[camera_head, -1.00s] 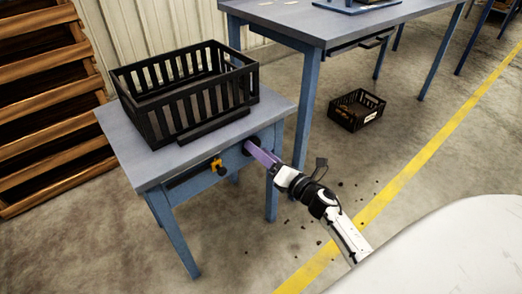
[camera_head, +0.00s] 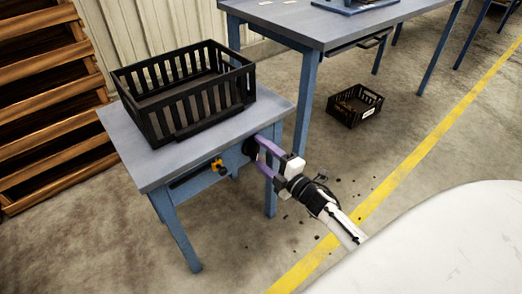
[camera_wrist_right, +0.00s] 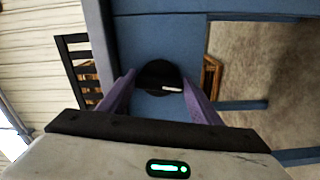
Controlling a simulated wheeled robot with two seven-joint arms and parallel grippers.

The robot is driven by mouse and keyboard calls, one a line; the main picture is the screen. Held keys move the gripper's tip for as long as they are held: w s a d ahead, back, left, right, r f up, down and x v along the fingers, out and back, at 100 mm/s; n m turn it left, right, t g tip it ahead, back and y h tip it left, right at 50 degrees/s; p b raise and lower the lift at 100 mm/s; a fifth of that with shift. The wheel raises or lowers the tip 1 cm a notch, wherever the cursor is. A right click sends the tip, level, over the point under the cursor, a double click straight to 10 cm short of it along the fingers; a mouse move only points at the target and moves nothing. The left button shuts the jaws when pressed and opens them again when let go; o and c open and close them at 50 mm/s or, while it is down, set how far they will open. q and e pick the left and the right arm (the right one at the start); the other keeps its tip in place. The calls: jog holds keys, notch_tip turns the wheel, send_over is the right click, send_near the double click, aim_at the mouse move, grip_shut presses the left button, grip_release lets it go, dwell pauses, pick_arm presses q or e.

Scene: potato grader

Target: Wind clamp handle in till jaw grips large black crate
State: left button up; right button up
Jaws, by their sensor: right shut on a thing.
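The large black crate (camera_head: 153,122) stands upright on the small blue-grey table (camera_head: 128,140). A low black jaw bar (camera_head: 212,123) lies along the crate's near side, close against it; I cannot tell whether they touch. The round black clamp handle (camera_head: 249,148) is on the table's side below the top. My right gripper (camera_head: 258,143) is shut on the handle, its purple fingers on either side. In the right wrist view the dark round handle (camera_wrist_right: 158,73) sits between the fingertips, with a small white mark on it. My left gripper is not in view.
A yellow-and-black fitting (camera_head: 218,167) sticks out from the table's front. A taller blue table (camera_head: 300,22) stands behind to the right, with a small black crate (camera_head: 354,105) on the floor beside it. Wooden crates (camera_head: 45,100) are stacked at left. Dark bits litter the floor.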

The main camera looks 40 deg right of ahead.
jog(key=shift+m, duration=0.9)
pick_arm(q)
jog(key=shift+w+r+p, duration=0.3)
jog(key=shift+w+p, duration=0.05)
pick_arm(e)
jog(key=shift+m, duration=0.3)
jog(key=shift+f+m, duration=0.1)
jog(key=shift+m, duration=0.2)
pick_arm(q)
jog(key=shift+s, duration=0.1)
pick_arm(e)
jog(key=o, duration=1.1)
